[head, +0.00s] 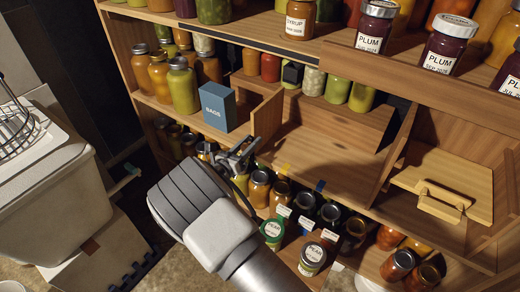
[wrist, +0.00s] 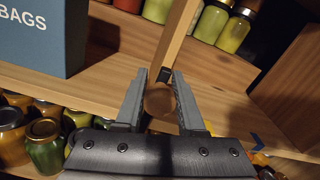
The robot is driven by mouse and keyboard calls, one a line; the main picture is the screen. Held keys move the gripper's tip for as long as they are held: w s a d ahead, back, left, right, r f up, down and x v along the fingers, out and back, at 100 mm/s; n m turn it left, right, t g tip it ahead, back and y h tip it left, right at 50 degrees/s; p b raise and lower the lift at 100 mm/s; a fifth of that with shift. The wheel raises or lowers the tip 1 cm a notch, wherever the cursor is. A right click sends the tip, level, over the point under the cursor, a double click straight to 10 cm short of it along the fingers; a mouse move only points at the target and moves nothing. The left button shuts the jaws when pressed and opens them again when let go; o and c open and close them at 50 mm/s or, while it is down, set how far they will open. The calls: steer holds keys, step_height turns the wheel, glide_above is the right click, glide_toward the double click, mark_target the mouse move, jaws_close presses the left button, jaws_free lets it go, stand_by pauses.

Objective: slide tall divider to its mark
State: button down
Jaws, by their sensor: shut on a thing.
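A wooden upright divider (head: 267,116) stands on the middle shelf, just right of the blue BAGS box. In the wrist view the divider (wrist: 178,38) shows edge-on, with a round wooden knob (wrist: 160,101) at its front. My gripper (head: 243,150) is at the divider's front edge. In the wrist view my gripper (wrist: 157,95) has its fingers on both sides of the knob, shut on it. A blue tape mark (head: 320,186) is on the shelf's front edge, right of the divider. A yellow mark (head: 286,168) lies nearer to it.
The blue BAGS box (head: 217,106) stands close left of the divider. Another wooden divider (head: 396,152) stands further right, beside a wooden panel with a handle (head: 440,200). The shelf between the dividers is bare in front. Several jars stand below and behind.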

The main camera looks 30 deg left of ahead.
steer(key=shift+a, duration=0.4)
steer(key=c, duration=0.5)
jaws_free()
steer(key=s+a+p, duration=0.1)
steer(key=s+p, duration=0.2)
steer(key=s, duration=1.4)
steer(key=shift+s, duration=0.2)
steer(key=shift+a, duration=0.1)
